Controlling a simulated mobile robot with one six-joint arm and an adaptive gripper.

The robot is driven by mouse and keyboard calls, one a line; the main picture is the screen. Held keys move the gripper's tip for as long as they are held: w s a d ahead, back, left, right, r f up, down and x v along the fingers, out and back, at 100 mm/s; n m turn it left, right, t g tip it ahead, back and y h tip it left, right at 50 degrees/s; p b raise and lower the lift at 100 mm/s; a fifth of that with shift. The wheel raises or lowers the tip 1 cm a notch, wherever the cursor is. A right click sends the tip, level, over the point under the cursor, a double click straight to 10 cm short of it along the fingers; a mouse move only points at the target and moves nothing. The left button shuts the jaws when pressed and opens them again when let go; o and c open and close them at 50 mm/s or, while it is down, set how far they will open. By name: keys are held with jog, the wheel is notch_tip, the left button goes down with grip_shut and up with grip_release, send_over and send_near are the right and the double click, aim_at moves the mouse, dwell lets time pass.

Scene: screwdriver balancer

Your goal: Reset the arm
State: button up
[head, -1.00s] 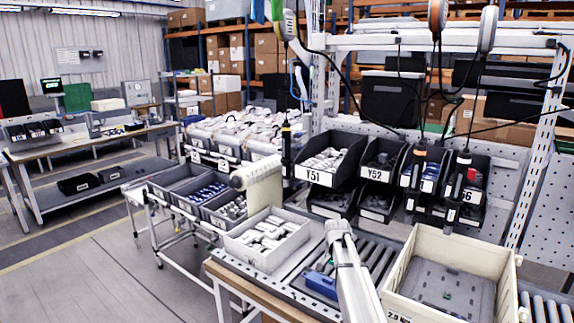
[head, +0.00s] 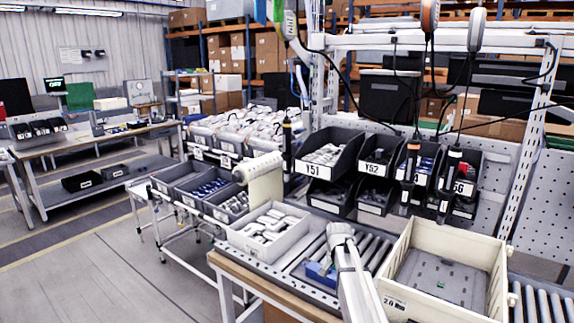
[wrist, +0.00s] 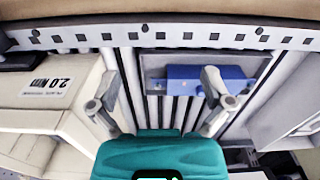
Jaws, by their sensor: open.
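My gripper (wrist: 160,92) is open, with its two grey fingers spread wide and nothing between them in the wrist view. It is over the roller conveyor, whose rollers (wrist: 183,105) show between the fingers. A blue block (wrist: 235,75) sits in a grey holder beyond the right finger, which partly overlaps it. The blue block (head: 318,272) also shows in the head view, left of my white arm. I cannot make out the fingertips in the head view. Dark screwdrivers (head: 409,170) hang from cables above the conveyor, in front of the bins.
A beige crate marked 2.0 Nm (head: 398,306) stands right of my arm. A light tray of white parts (head: 262,252) stands to the left. Black bins (head: 325,170) line the back under an overhead frame (head: 440,42). The floor (head: 100,270) at left is clear.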

jog(key=s+f+n+b, duration=0.2)
jog(key=s+n, duration=0.4)
jog(key=s, duration=2)
jog(key=shift+s+d+f+n, duration=0.2)
jog(key=shift+s+d+n, duration=0.1)
jog(key=shift+s, duration=0.1)
jog(key=shift+a, duration=0.1)
